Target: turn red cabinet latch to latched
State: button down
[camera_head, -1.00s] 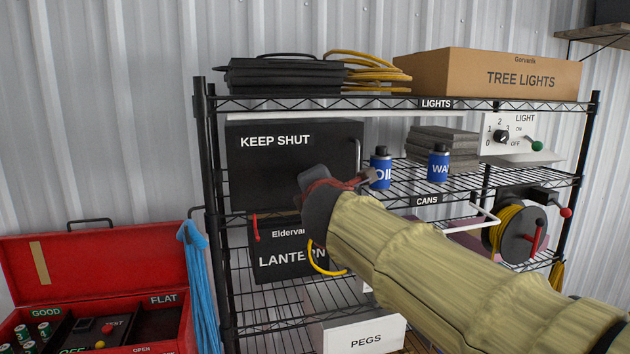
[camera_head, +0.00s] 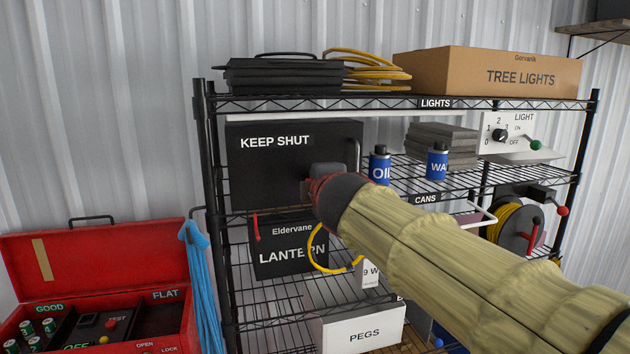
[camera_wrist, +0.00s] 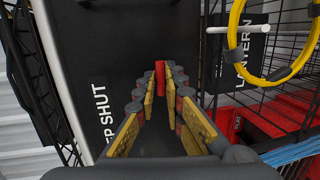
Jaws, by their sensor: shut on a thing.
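The black cabinet (camera_head: 265,175) marked KEEP SHUT stands on the middle shelf, its door closed as far as I can see. In the wrist view its dark front (camera_wrist: 105,55) lies close ahead. My gripper (camera_head: 314,190) is at the lower right part of the cabinet front. In the wrist view my gripper (camera_wrist: 161,84) has its fingertips close together around the red latch (camera_wrist: 160,72), shut on it. Only a narrow red strip of the latch shows between the fingers.
A LANTERN box (camera_head: 285,250) with a yellow loop (camera_head: 318,262) sits below the cabinet. Blue cans (camera_head: 380,166) stand to its right. A reel (camera_head: 515,230) is farther right. A red case (camera_head: 100,260) is open at lower left, beside a blue cord (camera_head: 195,280).

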jog(key=c, duration=1.9)
grip_release()
jog(key=shift+s, duration=0.1)
jog(key=v, duration=1.1)
jog(key=shift+s+r, duration=0.1)
jog(key=shift+s, duration=0.3)
